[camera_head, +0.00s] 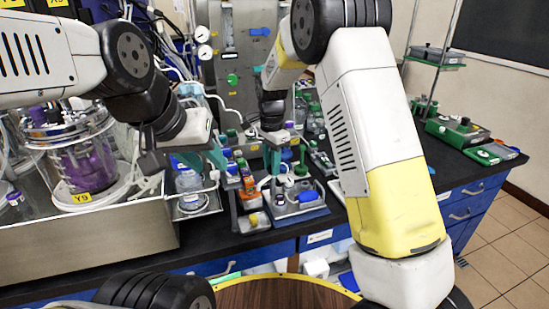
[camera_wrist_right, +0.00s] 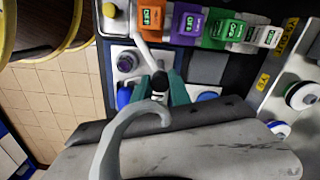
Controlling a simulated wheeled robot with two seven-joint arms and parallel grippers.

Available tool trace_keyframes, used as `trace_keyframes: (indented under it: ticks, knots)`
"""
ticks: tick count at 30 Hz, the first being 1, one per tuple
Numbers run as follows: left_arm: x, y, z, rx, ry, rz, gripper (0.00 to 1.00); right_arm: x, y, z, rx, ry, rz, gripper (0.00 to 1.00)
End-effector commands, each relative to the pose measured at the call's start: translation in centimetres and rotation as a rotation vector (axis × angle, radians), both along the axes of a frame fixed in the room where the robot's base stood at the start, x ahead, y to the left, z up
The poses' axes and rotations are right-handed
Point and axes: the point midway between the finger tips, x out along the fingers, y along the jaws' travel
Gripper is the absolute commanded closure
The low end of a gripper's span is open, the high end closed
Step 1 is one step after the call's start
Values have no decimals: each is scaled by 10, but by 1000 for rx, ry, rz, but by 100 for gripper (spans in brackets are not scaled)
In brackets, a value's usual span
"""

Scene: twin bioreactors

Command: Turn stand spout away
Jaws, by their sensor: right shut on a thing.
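In the right wrist view, a pale spout (camera_wrist_right: 143,43) runs from beside the orange block to a dark end between the two teal fingertips of my right gripper (camera_wrist_right: 160,86). The fingers are shut on this spout. In the head view my right gripper (camera_head: 276,150) points down over the small stand and tray, and its fingers partly hide the spout. My left gripper (camera_head: 198,150) hangs above a clear bottle (camera_head: 188,183); its opening is not clear.
Orange (camera_wrist_right: 152,16), purple (camera_wrist_right: 188,24) and green (camera_wrist_right: 222,31) blocks stand in a row beside the spout. A grey hooked tube (camera_wrist_right: 130,125) lies close to the wrist camera. A glass bioreactor (camera_head: 78,160) stands at left.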

Motion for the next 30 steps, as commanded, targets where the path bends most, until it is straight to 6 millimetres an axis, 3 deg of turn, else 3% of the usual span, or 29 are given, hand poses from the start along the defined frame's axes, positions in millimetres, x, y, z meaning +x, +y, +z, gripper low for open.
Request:
trace_keyframes:
  ticks: [22,23,25,30]
  knots:
    - [0,0,0,0,0,0,64,1,1,1,1,-2,-86,100]
    - [0,0,0,0,0,0,64,1,1,1,1,-2,-86,70]
    - [0,0,0,0,0,0,64,1,1,1,1,-2,-85,56]
    - [0,0,0,0,0,0,64,0,0,0,1,-1,-85,54]
